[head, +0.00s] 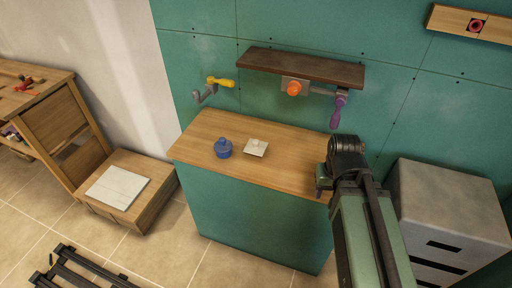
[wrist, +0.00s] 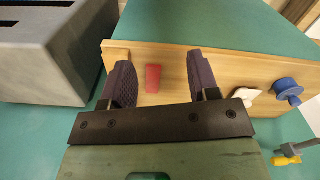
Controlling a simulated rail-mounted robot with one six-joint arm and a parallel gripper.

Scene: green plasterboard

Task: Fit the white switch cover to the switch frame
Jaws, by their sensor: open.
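The white switch cover (head: 256,148) looks like a small square plate with a small raised part. It lies on the wooden worktop beside a blue knob-like object (head: 223,148). In the wrist view the cover (wrist: 246,95) is to the right of my gripper. What looks like the switch frame (head: 476,25), a dark square with a red round part, is on a wooden board high on the wall at the right. My gripper (wrist: 159,62) is open and empty above the right end of the worktop; in the head view the arm partly hides it (head: 322,185).
A red block (wrist: 153,78) lies on the worktop (head: 205,130), seen between my fingers in the wrist view. A dark shelf (head: 300,65) and handled cranks, yellow (head: 222,82) and purple (head: 338,110), stick out above. A grey cabinet (head: 450,205) stands right.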

